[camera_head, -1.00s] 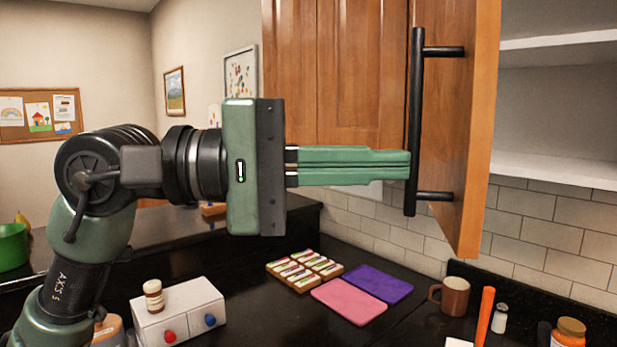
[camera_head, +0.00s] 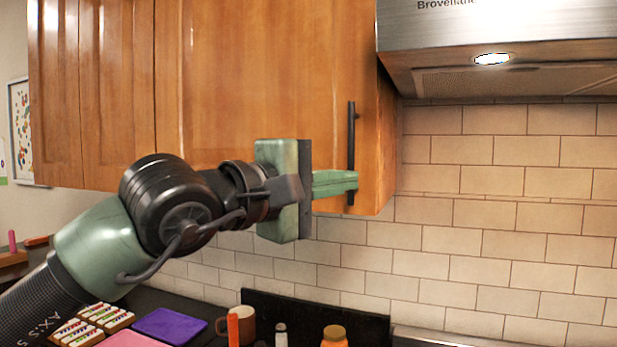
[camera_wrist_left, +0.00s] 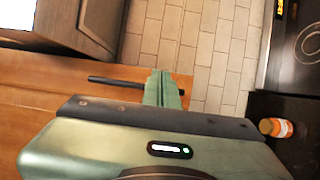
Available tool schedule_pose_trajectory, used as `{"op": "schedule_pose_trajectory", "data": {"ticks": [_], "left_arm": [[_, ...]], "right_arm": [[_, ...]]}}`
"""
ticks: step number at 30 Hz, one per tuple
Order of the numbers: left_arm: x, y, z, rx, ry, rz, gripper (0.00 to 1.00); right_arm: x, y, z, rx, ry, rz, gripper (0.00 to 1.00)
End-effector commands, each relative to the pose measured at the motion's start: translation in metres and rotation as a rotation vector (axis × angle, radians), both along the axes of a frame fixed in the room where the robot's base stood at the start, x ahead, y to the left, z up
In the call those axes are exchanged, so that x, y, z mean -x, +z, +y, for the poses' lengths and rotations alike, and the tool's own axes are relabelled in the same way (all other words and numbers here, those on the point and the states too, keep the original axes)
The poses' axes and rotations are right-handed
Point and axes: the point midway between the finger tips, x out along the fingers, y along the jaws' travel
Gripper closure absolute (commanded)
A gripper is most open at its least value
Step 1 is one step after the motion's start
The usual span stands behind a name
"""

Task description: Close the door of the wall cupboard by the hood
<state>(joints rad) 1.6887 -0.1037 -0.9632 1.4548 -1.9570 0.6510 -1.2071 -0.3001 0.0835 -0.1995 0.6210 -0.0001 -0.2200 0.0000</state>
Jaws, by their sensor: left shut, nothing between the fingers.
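The wooden wall cupboard door (camera_head: 260,85) by the hood (camera_head: 500,45) now lies roughly in line with the cupboard front in the head view, and no shelf interior shows. I cannot tell whether a small gap is left at its edge. Its black bar handle (camera_head: 351,125) is upright near the door's right edge. My left gripper (camera_head: 354,181) is shut and empty, with its green fingertips at the lower end of the handle. In the left wrist view, the fingers (camera_wrist_left: 163,85) are together beside the handle (camera_wrist_left: 112,82). My right gripper is not in view.
Below are a brown mug (camera_head: 268,325), an orange-labelled jar (camera_head: 334,337), a purple mat (camera_head: 170,325) and a pink mat (camera_head: 132,340). The tiled wall (camera_head: 480,200) right of the cupboard is bare. The hood is close to the cupboard's right side.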

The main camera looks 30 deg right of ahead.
Motion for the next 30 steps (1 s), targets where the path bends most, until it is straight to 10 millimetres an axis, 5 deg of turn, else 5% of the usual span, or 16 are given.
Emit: {"op": "schedule_pose_trajectory", "data": {"ticks": [12,30], "left_arm": [[-0.027,0.001,-0.049,0.0,-0.009,0.004,1.0],[-0.029,-0.001,-0.051,0.0,-0.01,0.002,1.0]], "right_arm": [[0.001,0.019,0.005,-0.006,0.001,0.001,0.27],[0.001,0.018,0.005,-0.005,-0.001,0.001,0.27]]}}
